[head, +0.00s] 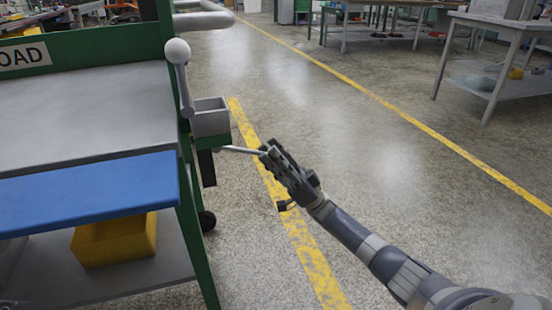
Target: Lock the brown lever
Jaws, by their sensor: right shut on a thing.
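A green bracket with a grey box (210,117) sits on the right side of a green-framed cart. A thin metal lever rod (240,150) sticks out to the right from this bracket, close to level. My right gripper (268,152) is shut on the outer end of this lever. The fingers hide that end, so I see no brown on it. A second lever with a pale ball knob (177,52) stands upright, just left of the grey box. My left gripper is not in view.
The cart has a grey top (85,110), a blue front edge (90,193) and a yellow bin (115,239) on its lower shelf. Grey tables (505,35) stand at the back right. The floor between the yellow lines is clear.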

